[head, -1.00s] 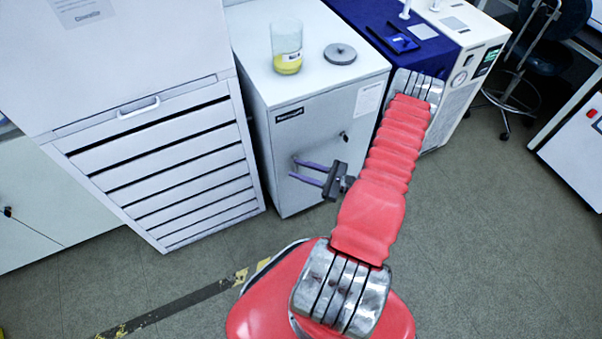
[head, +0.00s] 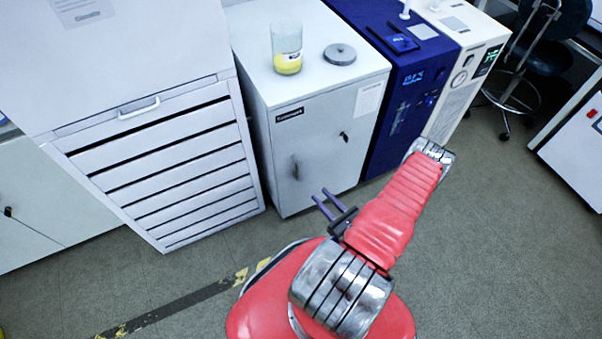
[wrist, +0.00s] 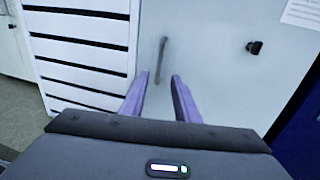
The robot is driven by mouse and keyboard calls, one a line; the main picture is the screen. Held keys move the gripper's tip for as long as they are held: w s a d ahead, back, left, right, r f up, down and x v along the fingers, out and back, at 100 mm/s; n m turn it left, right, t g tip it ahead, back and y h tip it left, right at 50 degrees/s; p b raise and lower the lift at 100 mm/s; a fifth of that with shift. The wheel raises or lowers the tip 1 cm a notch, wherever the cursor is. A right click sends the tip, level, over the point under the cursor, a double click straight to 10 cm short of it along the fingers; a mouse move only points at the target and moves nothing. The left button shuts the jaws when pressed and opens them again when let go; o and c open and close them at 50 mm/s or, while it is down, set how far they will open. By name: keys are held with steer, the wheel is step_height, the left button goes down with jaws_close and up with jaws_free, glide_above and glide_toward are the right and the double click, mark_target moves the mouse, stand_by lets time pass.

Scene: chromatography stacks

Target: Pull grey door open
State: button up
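The grey door (head: 318,150) is the front of a small cabinet with a dark label at its top left, a paper sheet at its top right and a black lock knob. It is shut. Its upright bar handle (head: 295,167) is on the left part of the door. The handle also shows in the wrist view (wrist: 161,58), just beyond and between the fingertips. My gripper (head: 322,199) is in front of the door, lower and nearer than the handle. Its two purple fingers (wrist: 160,80) are apart with nothing between them.
A white drawer cabinet (head: 165,165) stands close at the left. A blue machine (head: 410,110) and a white instrument (head: 470,70) stand at the right. A beaker with yellow liquid (head: 287,48) and a grey disc (head: 340,54) are on the cabinet top. Floor in front is free.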

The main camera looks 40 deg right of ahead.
steer(key=shift+w, duration=0.1)
steer(key=w+d, duration=0.1)
steer(key=w, duration=1.2)
steer(key=shift+w, duration=0.35)
steer(key=shift+d, duration=0.1)
steer(key=shift+c, duration=0.4)
jaws_close()
steer(key=shift+s+d, duration=0.15)
